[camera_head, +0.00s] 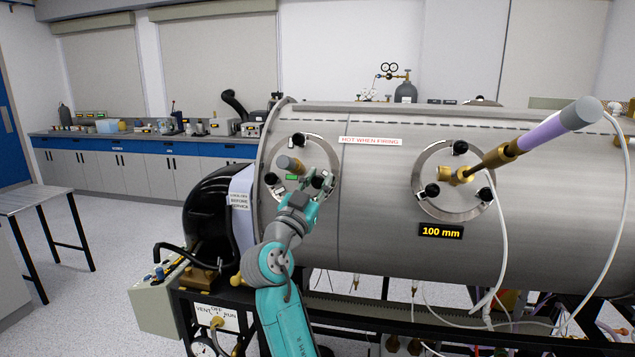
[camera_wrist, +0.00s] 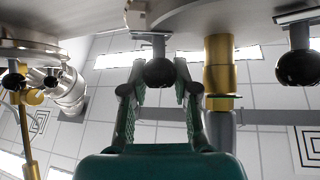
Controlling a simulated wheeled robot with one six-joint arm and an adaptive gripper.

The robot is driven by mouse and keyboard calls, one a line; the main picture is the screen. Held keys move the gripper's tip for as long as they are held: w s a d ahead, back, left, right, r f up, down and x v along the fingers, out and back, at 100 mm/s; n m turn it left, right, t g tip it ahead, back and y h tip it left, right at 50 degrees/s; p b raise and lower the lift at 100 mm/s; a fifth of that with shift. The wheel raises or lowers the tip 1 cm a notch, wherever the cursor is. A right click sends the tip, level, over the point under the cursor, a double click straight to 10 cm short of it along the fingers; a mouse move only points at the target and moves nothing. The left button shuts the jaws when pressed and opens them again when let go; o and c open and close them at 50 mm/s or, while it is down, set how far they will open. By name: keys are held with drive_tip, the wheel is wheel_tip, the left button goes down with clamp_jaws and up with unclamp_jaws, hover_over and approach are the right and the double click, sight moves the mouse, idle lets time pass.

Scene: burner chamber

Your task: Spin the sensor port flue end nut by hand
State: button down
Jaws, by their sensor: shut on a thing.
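The left port (camera_head: 331,163) on the steel chamber is a round flange with black ball-shaped nuts around a short probe (camera_head: 290,164). My gripper (camera_head: 318,181) is at the lower right of this port. In the wrist view, my gripper's fingers (camera_wrist: 160,80) are on both sides of one black round nut (camera_wrist: 160,72), which hangs from a small metal bracket at the flange edge. The jaws are shut on it. In the head view this nut is largely hidden by the gripper. Another black nut (camera_head: 299,140) is at the top of the flange, and one (camera_head: 271,179) at its left.
A brass fitting (camera_wrist: 219,65) stands close to the right finger, with another black nut (camera_wrist: 297,68) beyond it. A second port with a long brass and purple probe (camera_head: 545,127) is to the right, above a "100 mm" label (camera_head: 441,231). White cables hang there.

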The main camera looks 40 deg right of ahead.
drive_tip(key=m+g, duration=0.6)
drive_tip(key=m, duration=0.1)
drive_tip(key=shift+m+g+y, duration=0.7)
drive_tip(key=shift+m+g, duration=1.5)
drive_tip(key=shift+m, duration=0.4)
drive_tip(key=shift+f, duration=0.1)
drive_tip(key=c, duration=0.9)
unclamp_jaws()
drive_tip(key=shift+o, duration=0.2)
